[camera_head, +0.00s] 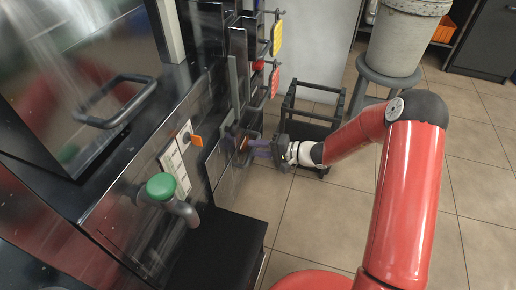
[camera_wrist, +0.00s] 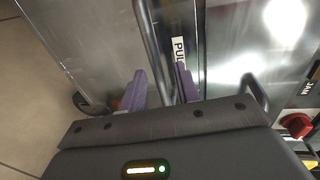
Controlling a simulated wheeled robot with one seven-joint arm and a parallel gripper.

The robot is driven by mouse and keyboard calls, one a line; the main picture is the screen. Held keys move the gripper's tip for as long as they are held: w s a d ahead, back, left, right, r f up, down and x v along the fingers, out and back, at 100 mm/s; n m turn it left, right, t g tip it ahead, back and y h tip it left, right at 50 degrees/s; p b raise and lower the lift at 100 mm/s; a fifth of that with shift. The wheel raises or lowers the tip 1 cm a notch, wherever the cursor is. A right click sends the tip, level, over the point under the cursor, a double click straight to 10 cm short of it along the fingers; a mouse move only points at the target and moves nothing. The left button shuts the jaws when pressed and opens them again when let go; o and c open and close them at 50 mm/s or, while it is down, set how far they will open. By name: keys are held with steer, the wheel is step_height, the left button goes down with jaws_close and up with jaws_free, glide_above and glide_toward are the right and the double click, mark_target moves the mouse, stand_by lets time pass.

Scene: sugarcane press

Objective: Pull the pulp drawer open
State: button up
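The pulp drawer shows in the wrist view as a metal front with a white label (camera_wrist: 178,48) whose visible letters read "PU", the rest being hidden behind a finger. A long dark bar handle (camera_wrist: 150,40) runs down the picture beside the label. My gripper (camera_wrist: 161,88) has its two purple fingers apart, one on each side of the bar's lower end. I cannot tell whether either finger touches it. In the head view my gripper (camera_head: 256,147) is at the press front, and its fingertips partly merge with the dark handles there.
A green knob (camera_head: 161,186) on a bent pipe and a black ledge (camera_head: 218,250) are at the near left. Red and yellow tags (camera_head: 277,38) hang on the press behind. A dark rack (camera_head: 313,112) and a stool with a grey bucket (camera_head: 408,35) stand beyond. Floor at right is clear.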

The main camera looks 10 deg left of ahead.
jaws_close()
stand_by(0.4)
steer(key=d+f+b+v, duration=0.1)
steer(key=f+v, duration=0.3)
steer(key=v, duration=1.5)
steer(key=f+b+v, duration=0.4)
steer(key=v, duration=1.5)
steer(key=shift+v, duration=0.75)
steer(key=shift+f, duration=0.25)
jaws_free()
